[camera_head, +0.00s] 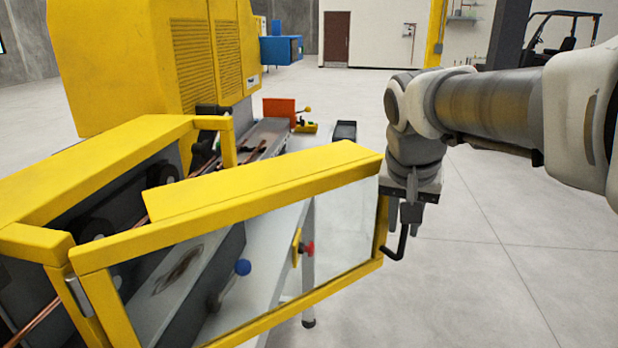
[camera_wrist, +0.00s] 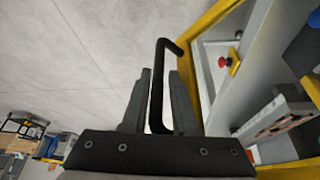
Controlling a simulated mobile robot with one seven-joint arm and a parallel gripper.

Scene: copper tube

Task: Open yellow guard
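The yellow guard (camera_head: 262,187) is a yellow frame with a clear window. In the head view it stands swung out from the machine at an angle, hinged at its left end. Its black bent handle (camera_head: 402,243) is on the free right end. The handle also shows in the wrist view (camera_wrist: 158,85). My gripper (camera_head: 404,212) is at that end, pointing down. In the wrist view my gripper (camera_wrist: 160,88) has its two fingers apart, one on each side of the handle, with visible gaps. The gripper is open around the handle and not clamped on it.
The yellow machine body (camera_head: 150,60) stands behind the guard at the left. Copper tubes (camera_head: 45,318) run through the machine. A blue knob (camera_head: 243,267) and a red knob (camera_head: 308,248) show through the window. The grey floor (camera_head: 490,270) at the right is clear.

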